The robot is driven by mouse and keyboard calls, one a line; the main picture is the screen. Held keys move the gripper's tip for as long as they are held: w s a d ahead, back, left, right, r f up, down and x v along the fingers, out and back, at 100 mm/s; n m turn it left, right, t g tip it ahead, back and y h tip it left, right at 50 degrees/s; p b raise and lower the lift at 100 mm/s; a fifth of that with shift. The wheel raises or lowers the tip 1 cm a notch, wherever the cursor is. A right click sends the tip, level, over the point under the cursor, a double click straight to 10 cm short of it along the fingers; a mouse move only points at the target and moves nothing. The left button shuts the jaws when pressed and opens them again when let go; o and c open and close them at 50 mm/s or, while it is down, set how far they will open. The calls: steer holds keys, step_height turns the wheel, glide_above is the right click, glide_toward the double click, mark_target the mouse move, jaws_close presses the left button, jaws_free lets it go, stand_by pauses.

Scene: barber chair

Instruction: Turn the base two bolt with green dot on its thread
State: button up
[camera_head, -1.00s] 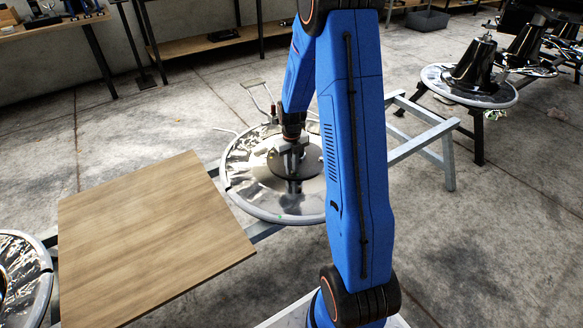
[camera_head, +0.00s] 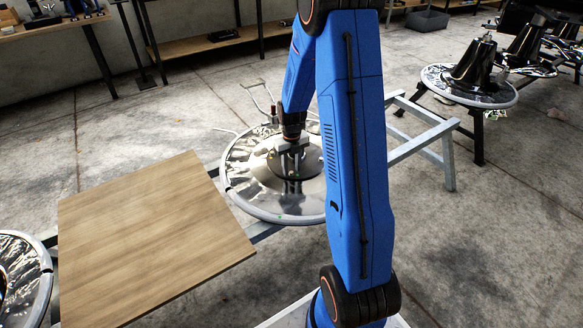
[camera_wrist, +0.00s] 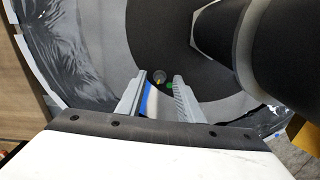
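The round chair base (camera_head: 245,198), shiny with a dark centre plate, lies flat under my arm. My gripper (camera_head: 291,160) points down over its middle. In the wrist view my gripper (camera_wrist: 157,86) has its two pale fingers apart. A small round dark bolt (camera_wrist: 159,75) shows at the gap between the fingertips, with a yellow mark on its near side. A small green spot (camera_wrist: 169,86) shows beside it, close to the right finger. I cannot tell whether either finger touches the bolt. A blue strip shows along the left finger.
A black cylindrical column (camera_wrist: 230,25) stands close at upper right in the wrist view. A wooden board (camera_head: 150,235) lies left of the base. Another chair base (camera_head: 500,95) with a black cone stands at right. Shelves and a grey bin (camera_head: 427,20) are at the back.

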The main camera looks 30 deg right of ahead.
mark_target(291, 172)
step_height(291, 172, up, 17)
steer(key=shift+r, duration=0.2)
stand_by(0.5)
